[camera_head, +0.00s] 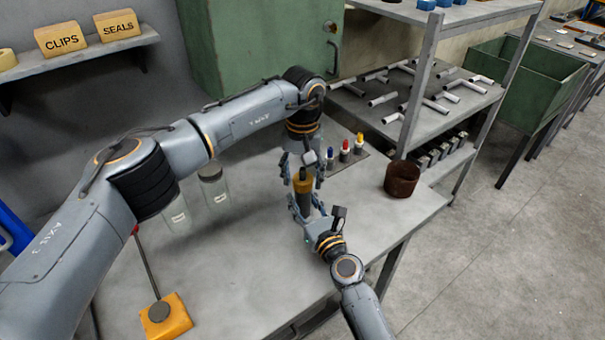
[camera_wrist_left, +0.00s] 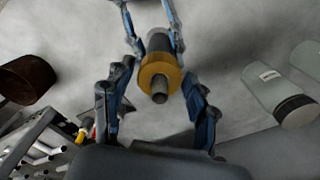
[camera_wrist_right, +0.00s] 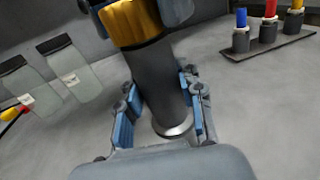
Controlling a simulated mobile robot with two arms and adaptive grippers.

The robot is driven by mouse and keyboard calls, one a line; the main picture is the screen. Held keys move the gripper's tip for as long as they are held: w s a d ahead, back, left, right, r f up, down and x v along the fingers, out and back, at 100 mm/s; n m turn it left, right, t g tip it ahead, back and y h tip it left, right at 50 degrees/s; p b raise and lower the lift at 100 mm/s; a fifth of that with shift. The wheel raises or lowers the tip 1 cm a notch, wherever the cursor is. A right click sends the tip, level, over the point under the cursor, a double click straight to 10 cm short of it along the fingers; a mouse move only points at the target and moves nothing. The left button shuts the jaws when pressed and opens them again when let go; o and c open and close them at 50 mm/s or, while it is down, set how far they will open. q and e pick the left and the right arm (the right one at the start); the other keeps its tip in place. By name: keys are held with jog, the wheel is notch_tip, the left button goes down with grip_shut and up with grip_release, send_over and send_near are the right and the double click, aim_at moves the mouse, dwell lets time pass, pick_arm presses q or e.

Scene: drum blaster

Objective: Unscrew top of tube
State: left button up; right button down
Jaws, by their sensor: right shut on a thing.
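My right gripper (camera_head: 307,204) is shut on the tube's body, one finger on each side. My left gripper (camera_head: 303,175) points down from above, with its open fingers on either side of the top (camera_wrist_left: 160,72). In the left wrist view, gaps show between those fingers and the top.
Glass jars (camera_head: 214,190) stand left of the tube. A rusty can (camera_head: 402,179) stands to the right, and a rack of coloured-tip pieces (camera_head: 345,152) lies behind. A yellow block with a rod (camera_head: 166,316) sits at the front left. Bare bench (camera_head: 250,255) shows in front.

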pick_arm(q)
jog(key=c, duration=0.9)
jog(key=n, duration=0.5)
jog(key=shift+r, duration=0.1)
jog(key=n, duration=0.6)
jog(key=shift+n, duration=0.3)
jog(key=n, duration=1.4)
jog(key=shift+n, duration=0.3)
jog(key=n, duration=1)
jog(key=shift+n, duration=0.3)
jog(key=n, duration=0.4)
jog(key=shift+r, duration=0.1)
jog(key=n, duration=0.6)
jog(key=shift+w+n, duration=0.1)
jog(key=shift+n, duration=0.2)
jog(key=n, duration=0.6)
jog(key=shift+n, duration=0.3)
jog(key=shift+r, duration=0.25)
